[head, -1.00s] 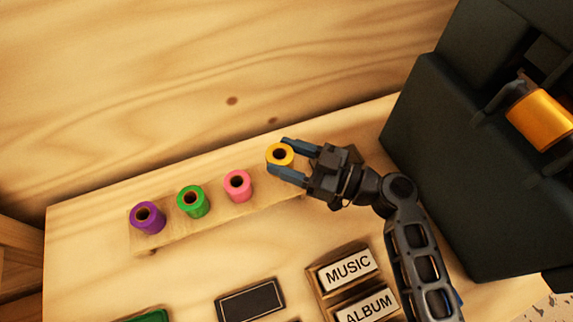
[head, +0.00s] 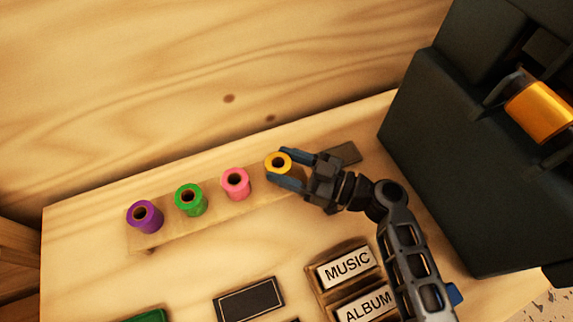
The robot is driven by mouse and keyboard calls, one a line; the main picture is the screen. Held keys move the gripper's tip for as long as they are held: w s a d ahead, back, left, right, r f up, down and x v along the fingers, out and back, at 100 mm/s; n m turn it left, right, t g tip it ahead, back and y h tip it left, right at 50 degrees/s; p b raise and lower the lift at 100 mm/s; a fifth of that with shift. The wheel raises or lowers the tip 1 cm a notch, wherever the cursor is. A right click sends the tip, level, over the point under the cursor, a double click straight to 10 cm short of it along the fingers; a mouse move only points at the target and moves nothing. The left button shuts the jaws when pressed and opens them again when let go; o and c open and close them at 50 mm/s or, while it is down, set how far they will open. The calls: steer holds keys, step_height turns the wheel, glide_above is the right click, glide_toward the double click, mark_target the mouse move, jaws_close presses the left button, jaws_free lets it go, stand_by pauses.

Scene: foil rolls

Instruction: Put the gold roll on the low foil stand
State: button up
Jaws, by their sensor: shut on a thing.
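The gold roll (head: 278,162) is upright between the fingers of my gripper (head: 276,167), which is shut on it. A low, long wooden stand (head: 210,215) lies along the back of the table and holds a purple roll (head: 145,217), a green roll (head: 191,200) and a pink roll (head: 236,183) in a row. The gold roll appears over the right end of this stand, in line with the others. I cannot tell whether its base touches the stand, as a finger hides it.
A flat grey plate (head: 346,153) lies behind my gripper. A large dark machine (head: 440,170) with an orange-gold cylinder (head: 540,112) stands at the right. MUSIC (head: 346,268) and ALBUM (head: 368,303) blocks and a black plaque (head: 249,301) lie in front. A wooden wall (head: 150,90) rises behind.

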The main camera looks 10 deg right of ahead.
steer(key=shift+s+f, duration=0.1)
steer(key=shift+f, duration=0.4)
steer(key=shift+f+b, duration=0.3)
steer(key=shift+b, duration=0.3)
steer(key=o, duration=1.1)
steer(key=shift+s, duration=0.1)
steer(key=r+p, duration=0.1)
steer(key=p, duration=0.1)
steer(key=shift+r+p, duration=0.3)
steer(key=shift+p, duration=0.1)
steer(key=shift+s+d+f+b, duration=0.3)
steer(key=shift+d+f+b, duration=0.25)
steer(key=shift+d+b, duration=0.15)
steer(key=r+b+v, duration=0.1)
steer(key=b+v, duration=0.1)
steer(key=v, duration=0.8)
steer(key=shift+b, duration=0.4)
steer(key=shift+s+d+r, duration=0.1)
steer(key=shift+d, duration=0.05)
